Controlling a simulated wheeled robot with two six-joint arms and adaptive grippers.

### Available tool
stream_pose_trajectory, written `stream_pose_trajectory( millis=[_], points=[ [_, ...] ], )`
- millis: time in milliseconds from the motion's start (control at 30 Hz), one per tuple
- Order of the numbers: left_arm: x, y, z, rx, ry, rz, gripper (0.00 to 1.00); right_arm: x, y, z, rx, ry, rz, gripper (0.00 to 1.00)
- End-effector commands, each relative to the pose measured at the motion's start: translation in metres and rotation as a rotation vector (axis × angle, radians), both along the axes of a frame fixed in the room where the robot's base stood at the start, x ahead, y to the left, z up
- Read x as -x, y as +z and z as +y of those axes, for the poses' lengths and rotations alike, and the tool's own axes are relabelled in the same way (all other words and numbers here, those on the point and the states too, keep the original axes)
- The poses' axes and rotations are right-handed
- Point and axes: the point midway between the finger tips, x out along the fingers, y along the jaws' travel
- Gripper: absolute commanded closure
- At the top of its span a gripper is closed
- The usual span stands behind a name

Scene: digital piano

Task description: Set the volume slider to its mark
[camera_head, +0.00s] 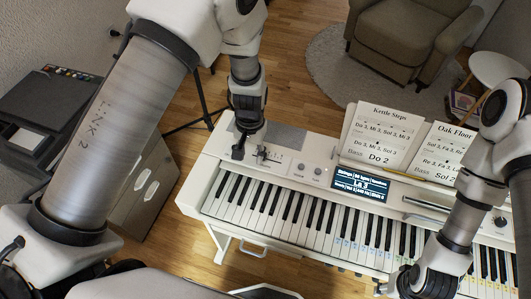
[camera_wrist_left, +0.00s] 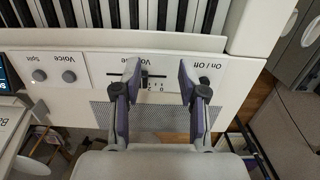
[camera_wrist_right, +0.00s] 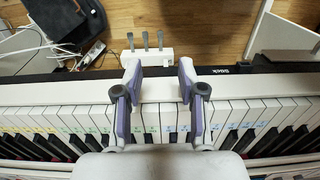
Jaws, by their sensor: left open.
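The digital piano (camera_head: 225,205) has a volume slider (camera_wrist_left: 146,82), a dark slot with a small dark knob and printed scale numbers, on its panel at the left end. In the left wrist view it lies between the fingers of my left gripper (camera_wrist_left: 159,80), close to the finger on the left of the picture; contact is unclear. The left gripper is open and also shows above the panel in the head view (camera_head: 251,154). Its mark cannot be made out. My right gripper (camera_wrist_right: 160,80) is open and empty over the keys, far from the slider.
Voice and Split knobs (camera_wrist_left: 54,76) sit beside the slider, with an On / Off label on its other side. The lit display (camera_head: 360,195) and sheet music (camera_head: 382,138) stand further right. Pedals (camera_wrist_right: 146,55) are on the floor.

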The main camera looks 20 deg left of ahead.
Motion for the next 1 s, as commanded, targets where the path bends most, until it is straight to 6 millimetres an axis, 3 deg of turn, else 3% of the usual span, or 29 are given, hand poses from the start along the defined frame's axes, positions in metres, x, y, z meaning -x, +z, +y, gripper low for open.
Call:
stream_pose_trajectory(
  millis=[33,100,200,600,900,933,1000],
  points=[
    [-0.017,0.012,-0.009,0.003,-0.011,-0.033,0.58,0.000,-0.005,0.000,0.000,0.000,0.000,0.60],
    [-0.033,0.028,-0.019,0.008,-0.022,-0.062,0.58,0.000,-0.007,0.000,0.000,-0.001,0.000,0.60],
    [-0.040,0.034,-0.024,0.013,-0.026,-0.072,0.58,0.000,-0.006,0.000,0.000,-0.001,0.000,0.60],
    [-0.039,-0.033,-0.024,0.012,-0.024,-0.070,0.58,0.000,0.005,0.000,0.000,0.000,0.000,0.60],
    [-0.039,-0.041,-0.023,0.012,-0.025,-0.071,0.58,0.000,0.005,0.000,0.000,0.000,0.000,0.60],
    [-0.039,-0.041,-0.023,0.012,-0.025,-0.071,0.65,0.000,0.005,0.000,0.000,0.000,0.000,0.60],
    [-0.039,-0.041,-0.023,0.012,-0.024,-0.071,0.90,0.000,0.005,0.000,0.000,0.000,0.000,0.60]
  ],
)
